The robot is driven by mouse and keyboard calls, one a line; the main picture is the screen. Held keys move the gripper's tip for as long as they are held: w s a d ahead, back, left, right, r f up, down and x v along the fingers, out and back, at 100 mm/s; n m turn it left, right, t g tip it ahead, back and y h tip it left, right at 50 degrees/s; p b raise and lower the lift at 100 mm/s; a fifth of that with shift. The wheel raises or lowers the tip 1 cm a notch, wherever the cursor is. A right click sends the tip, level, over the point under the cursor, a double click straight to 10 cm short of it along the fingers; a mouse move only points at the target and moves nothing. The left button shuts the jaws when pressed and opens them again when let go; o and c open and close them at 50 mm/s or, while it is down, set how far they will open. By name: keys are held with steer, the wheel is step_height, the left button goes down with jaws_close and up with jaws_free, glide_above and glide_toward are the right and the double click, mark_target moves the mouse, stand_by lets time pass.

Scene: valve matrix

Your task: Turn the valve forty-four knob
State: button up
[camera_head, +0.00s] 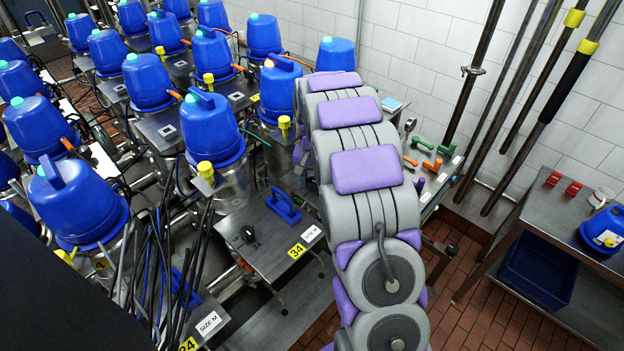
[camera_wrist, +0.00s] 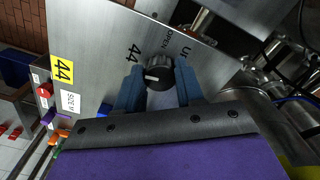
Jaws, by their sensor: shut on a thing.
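The valve forty-four knob (camera_wrist: 157,72) is black and round with a white pointer mark, on a grey metal plate (camera_wrist: 100,32) printed "44" and "OPEN". A yellow "44" label (camera_wrist: 62,70) is at the plate's left edge. My gripper (camera_wrist: 159,78) has its two blue fingers on either side of the knob and is shut on it. In the head view my grey and purple arm hides the gripper and this knob.
A similar plate labelled 34 (camera_head: 296,251), with its own black knob (camera_head: 249,234) and a blue handle (camera_head: 284,207), lies left of my arm. Many blue-capped valve housings (camera_head: 209,128) fill the left. A steel table with a blue bin (camera_head: 540,274) stands right.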

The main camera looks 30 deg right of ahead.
steer(key=shift+w+r+m, duration=0.15)
steer(key=shift+w+m, duration=0.05)
steer(key=shift+m, duration=0.4)
steer(key=o, duration=1)
steer(key=shift+c, duration=0.2)
steer(key=shift+o, duration=0.4)
steer(key=shift+s, duration=0.1)
